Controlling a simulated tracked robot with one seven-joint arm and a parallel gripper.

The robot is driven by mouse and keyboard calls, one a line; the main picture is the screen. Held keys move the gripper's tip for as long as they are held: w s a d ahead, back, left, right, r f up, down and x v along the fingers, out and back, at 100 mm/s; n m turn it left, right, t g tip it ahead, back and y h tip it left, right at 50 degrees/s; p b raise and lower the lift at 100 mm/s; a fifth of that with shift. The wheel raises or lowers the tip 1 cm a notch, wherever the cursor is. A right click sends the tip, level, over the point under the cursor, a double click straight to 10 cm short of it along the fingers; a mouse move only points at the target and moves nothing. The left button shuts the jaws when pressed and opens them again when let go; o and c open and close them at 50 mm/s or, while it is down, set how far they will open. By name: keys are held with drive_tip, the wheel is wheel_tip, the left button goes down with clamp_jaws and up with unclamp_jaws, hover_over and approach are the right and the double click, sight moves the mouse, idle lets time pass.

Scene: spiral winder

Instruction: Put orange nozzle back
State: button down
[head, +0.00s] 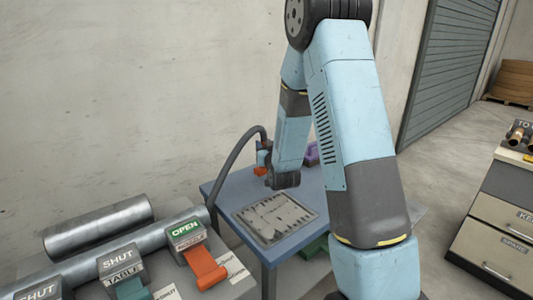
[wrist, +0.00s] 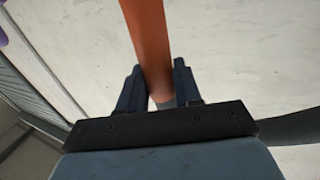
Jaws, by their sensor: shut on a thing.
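The orange nozzle (wrist: 149,40) stands between the two dark fingers of my gripper (wrist: 157,85), which is shut on it. In the head view a small orange part of the nozzle (head: 260,171) shows at the far left of the blue table (head: 222,195), beside my gripper (head: 264,157). A dark hose (head: 227,160) arcs up from the pipe end to it. My arm hides part of the table. I cannot tell where the nozzle's holder is.
A slotted grey plate (head: 277,217) lies on the table, and a purple object (head: 312,154) stands behind my arm. At front left are metal pipes (head: 100,222) and labelled levers, one orange (head: 204,267) under an OPEN sign. A drawer cabinet (head: 495,235) stands at right.

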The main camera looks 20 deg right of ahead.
drive_tip(key=shift+w+d+f, duration=0.25)
drive_tip(key=shift+d+f, duration=0.1)
drive_tip(key=shift+f, duration=0.05)
wheel_tip(320, 180, down, 2)
drive_tip(key=shift+a, duration=0.1)
drive_tip(key=shift+d+f, duration=0.2)
drive_tip(key=shift+f, duration=0.2)
drive_tip(key=c, duration=0.8)
unclamp_jaws()
drive_tip(key=shift+f, duration=0.1)
